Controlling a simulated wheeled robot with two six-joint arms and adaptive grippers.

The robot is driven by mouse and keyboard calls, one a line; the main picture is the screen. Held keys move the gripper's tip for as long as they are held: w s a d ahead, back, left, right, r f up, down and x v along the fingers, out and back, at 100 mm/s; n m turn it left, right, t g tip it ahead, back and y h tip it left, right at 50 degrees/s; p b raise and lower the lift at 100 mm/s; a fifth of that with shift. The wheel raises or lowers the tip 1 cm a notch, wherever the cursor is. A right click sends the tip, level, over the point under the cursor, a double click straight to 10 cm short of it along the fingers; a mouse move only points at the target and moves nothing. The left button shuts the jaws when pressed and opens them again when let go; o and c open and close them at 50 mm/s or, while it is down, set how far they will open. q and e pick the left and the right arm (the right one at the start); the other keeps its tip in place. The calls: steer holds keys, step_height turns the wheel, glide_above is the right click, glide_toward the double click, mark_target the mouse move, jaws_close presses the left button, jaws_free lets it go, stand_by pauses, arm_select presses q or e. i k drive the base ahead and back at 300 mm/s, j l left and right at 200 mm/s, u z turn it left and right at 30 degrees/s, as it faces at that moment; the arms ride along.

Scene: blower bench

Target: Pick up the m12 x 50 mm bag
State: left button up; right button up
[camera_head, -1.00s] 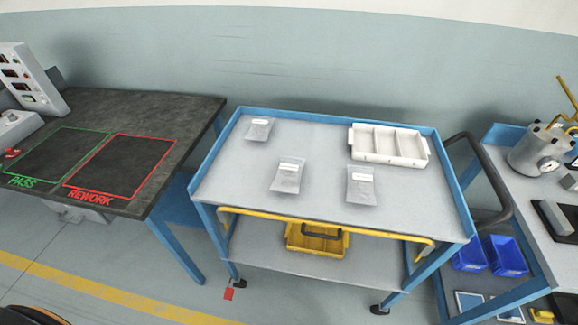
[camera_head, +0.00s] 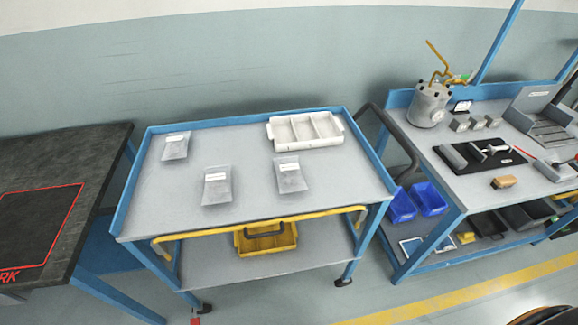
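Three clear bags with white labels lie on the top shelf of the blue-framed cart (camera_head: 250,145). One bag (camera_head: 176,147) is at the back left, one bag (camera_head: 217,187) is at the front middle, and one bag (camera_head: 290,177) is to its right. The label print is too small to read, so I cannot tell which is the m12 x 50 mm bag. Neither of my grippers is in view.
A white three-compartment tray (camera_head: 305,131) stands at the cart's back right. A yellow bin (camera_head: 265,238) sits on the lower shelf. A dark table (camera_head: 60,160) is left of the cart; a blue workbench (camera_head: 470,187) with tools is right. Free room surrounds the bags.

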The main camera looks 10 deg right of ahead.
mark_target(291, 179)
steer(key=k+u, duration=0.2)
steer(key=u, duration=0.15)
steer(key=k+j+u, duration=0.1)
steer(key=u, duration=0.25)
steer(key=k+j+u, duration=0.3)
steer(key=i+l, duration=0.05)
steer(key=l, duration=0.05)
